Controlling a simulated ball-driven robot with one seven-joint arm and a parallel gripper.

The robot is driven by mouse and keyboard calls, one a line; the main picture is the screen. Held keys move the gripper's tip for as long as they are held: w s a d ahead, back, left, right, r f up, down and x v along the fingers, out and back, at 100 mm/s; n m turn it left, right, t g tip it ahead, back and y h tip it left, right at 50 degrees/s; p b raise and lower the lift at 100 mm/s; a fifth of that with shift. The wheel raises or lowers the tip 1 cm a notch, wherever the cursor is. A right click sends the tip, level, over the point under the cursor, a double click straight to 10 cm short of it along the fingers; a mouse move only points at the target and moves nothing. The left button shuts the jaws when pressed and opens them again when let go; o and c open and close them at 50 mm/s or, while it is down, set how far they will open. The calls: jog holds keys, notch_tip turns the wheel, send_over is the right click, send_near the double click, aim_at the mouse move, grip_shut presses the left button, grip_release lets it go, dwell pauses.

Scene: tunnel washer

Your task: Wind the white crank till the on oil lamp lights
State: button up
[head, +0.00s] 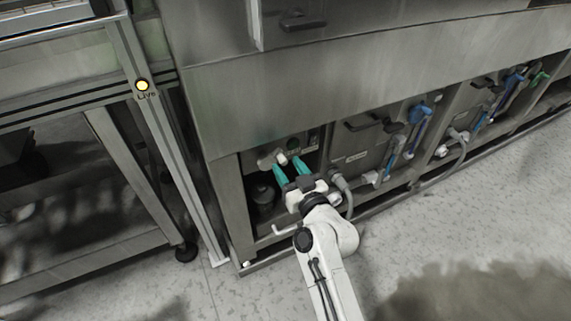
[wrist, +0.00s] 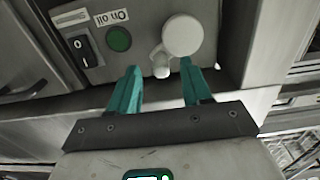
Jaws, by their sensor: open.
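The white crank (wrist: 183,34) is on a grey panel in the wrist view, a round knob with a short white peg (wrist: 160,66) at its lower left. It also shows in the head view (head: 265,161). The on oil lamp (wrist: 119,39) is a dark green round lens beside its upside-down "On oil" label and looks unlit. My gripper (wrist: 159,65) is open, with teal fingers. The peg appears between the two fingertips; I cannot tell whether they touch it. In the head view my gripper (head: 286,163) reaches into the machine's low left bay.
A black rocker switch (wrist: 83,50) is left of the lamp. A lit yellow "Live" lamp (head: 142,85) is on the frame post at left. A grey hose (head: 346,192) hangs close right of my gripper. Speckled floor (head: 400,240) lies open in front.

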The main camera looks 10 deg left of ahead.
aim_at(272, 161)
jog(key=shift+x, duration=1.1)
jog(key=shift+c, duration=0.3)
grip_shut()
